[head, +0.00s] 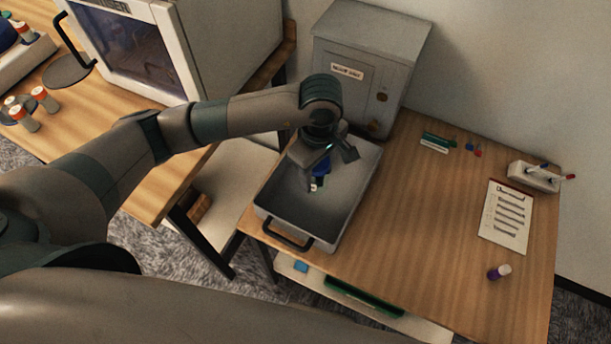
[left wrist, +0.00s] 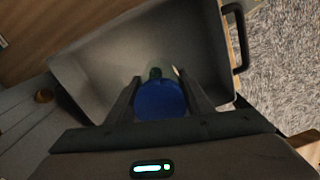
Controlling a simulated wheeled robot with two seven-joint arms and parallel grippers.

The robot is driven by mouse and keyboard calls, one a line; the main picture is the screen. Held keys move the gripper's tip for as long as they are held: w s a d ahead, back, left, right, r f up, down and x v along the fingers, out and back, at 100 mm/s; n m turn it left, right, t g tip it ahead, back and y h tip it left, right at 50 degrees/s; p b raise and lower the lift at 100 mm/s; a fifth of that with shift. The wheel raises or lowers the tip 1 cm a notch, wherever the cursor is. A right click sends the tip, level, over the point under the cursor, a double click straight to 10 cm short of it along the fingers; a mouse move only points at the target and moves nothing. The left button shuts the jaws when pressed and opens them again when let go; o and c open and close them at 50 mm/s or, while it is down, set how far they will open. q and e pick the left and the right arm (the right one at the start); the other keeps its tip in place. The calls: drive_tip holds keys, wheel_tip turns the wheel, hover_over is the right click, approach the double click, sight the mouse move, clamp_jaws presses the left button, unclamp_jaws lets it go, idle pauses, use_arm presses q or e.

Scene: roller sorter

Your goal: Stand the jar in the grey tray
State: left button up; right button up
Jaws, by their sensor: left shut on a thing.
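The grey tray (head: 343,217) stands on the wooden table with its black handle toward the front. My left gripper (head: 318,176) is over the tray, pointing down, and is shut on the jar. The jar (head: 321,167) shows a blue lid and a pale lower part in the head view, mostly hidden by the fingers. In the left wrist view the round blue lid of the jar (left wrist: 160,100) sits between the two fingers, with the tray (left wrist: 110,60) floor beyond it. I cannot tell whether the jar's base touches the tray floor. My right gripper is not in view.
A grey metal box (head: 365,60) stands behind the tray. On the right of the table are a paper sheet (head: 506,216), a pen holder (head: 535,177) and a purple-and-white vial (head: 499,272). Orange-capped vials (head: 44,99) and a glass-door cabinet (head: 140,45) are at left.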

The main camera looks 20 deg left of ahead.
use_arm(q)
drive_tip(key=a, duration=0.1)
drive_tip(key=a+f, duration=0.1)
drive_tip(key=a, duration=0.1)
drive_tip(key=shift+w+f+p, duration=0.25)
drive_tip(key=shift+f+p, duration=0.15)
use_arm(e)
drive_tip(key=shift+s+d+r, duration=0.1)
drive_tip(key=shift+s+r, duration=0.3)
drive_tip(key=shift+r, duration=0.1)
use_arm(q)
drive_tip(key=shift+d, duration=0.1)
drive_tip(key=shift+f+p, duration=0.3)
drive_tip(key=shift+f, duration=0.1)
drive_tip(key=shift+f+p, duration=0.6)
drive_tip(key=shift+f, duration=0.95)
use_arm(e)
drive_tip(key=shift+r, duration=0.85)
